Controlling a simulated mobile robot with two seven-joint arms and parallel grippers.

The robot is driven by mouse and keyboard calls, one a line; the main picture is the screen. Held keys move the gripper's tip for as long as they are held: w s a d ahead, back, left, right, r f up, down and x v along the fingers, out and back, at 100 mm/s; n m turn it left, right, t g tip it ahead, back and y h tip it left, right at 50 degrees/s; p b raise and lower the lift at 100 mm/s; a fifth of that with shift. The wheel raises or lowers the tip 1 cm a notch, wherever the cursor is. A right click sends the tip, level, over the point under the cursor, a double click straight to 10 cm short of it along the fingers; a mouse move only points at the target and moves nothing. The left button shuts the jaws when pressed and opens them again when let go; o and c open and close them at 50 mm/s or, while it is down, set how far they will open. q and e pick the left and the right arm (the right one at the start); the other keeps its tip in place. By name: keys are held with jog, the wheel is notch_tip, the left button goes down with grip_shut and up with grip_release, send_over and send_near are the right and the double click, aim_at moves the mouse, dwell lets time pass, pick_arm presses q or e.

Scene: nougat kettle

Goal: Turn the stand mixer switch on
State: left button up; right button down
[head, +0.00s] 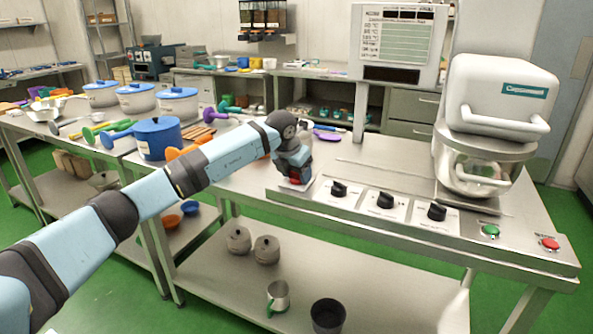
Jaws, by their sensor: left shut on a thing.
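A control panel (400,228) runs along the table's front edge. My left gripper (297,178) points down at the panel's left end. It is shut on a small red and dark part there, which looks like a switch. The fingers hide most of this part, so its position cannot be told. My right gripper is not in view.
Three black knobs (385,200), a green button (491,231) and a red button (549,244) lie along the panel to the right of my gripper. A display screen (398,45) stands behind. A blue pot (158,138) and utensils crowd the table's left.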

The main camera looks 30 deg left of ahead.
pick_arm(q)
jog(key=shift+r+m+h+p, duration=0.15)
jog(key=shift+m+h+p, duration=0.25)
jog(key=shift+m, duration=0.5)
jog(key=m+g+h+p, duration=0.1)
jog(key=m+p, duration=0.1)
jog(key=m, duration=0.2)
jog(key=shift+a+m, duration=0.1)
jog(key=shift+m, duration=0.2)
jog(key=shift+w+m+h, duration=0.1)
jog(key=shift+m+h, duration=0.5)
jog(key=shift+m, duration=0.3)
jog(key=m+g, duration=0.1)
jog(key=m, duration=0.1)
jog(key=shift+m+p, duration=0.35)
jog(key=shift+m, duration=0.05)
jog(key=m+g+h, duration=0.1)
jog(key=m, duration=0.2)
jog(key=shift+w+m+g, duration=0.1)
jog(key=shift+m+g, duration=0.5)
jog(key=shift+m, duration=0.3)
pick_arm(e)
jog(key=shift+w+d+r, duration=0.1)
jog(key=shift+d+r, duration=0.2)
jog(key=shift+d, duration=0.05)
pick_arm(q)
jog(key=o, duration=0.9)
